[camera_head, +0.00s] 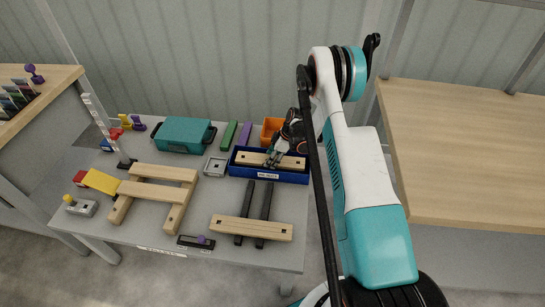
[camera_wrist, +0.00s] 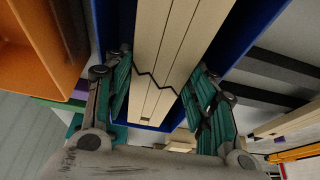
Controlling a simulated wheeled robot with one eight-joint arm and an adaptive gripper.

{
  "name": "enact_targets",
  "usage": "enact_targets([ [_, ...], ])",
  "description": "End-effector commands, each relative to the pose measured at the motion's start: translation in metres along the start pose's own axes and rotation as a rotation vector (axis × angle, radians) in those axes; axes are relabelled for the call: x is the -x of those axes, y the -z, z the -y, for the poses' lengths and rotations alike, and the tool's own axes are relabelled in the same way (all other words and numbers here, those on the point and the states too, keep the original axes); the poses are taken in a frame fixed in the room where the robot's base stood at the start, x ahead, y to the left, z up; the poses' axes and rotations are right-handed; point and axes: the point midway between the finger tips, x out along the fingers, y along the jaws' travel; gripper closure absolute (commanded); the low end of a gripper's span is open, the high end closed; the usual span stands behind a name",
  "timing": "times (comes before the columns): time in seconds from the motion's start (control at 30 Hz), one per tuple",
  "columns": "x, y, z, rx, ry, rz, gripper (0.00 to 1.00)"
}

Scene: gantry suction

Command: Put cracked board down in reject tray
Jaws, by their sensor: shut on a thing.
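The cracked board (camera_head: 291,163) is a pale wooden plank with dark lengthwise lines. In the wrist view the board (camera_wrist: 174,52) shows a black zigzag crack across its width. My gripper (camera_head: 273,158) is shut on the board near its middle, with a green-padded finger on each side in the wrist view (camera_wrist: 160,88). The blue reject tray (camera_head: 268,176) has a white label on its front wall. The board lies lengthwise between the tray's walls, which also show in the wrist view (camera_wrist: 240,32). I cannot tell whether it touches the tray floor.
Another plank (camera_head: 250,228) lies across two black rails in front of the tray. An orange bin (camera_head: 270,127) stands behind the tray. A grey square fixture (camera_head: 215,167), a teal case (camera_head: 184,134) and a wooden frame (camera_head: 160,173) are to the left. A bare wooden table (camera_head: 465,150) is at right.

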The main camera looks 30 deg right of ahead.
Motion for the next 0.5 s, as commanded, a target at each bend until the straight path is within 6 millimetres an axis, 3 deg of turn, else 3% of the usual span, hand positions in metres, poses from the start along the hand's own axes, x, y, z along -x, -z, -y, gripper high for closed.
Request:
enact_targets([
  [0.5, -0.0110, -0.0045, -0.0002, 0.000, 0.000, 0.000, 0.78],
])
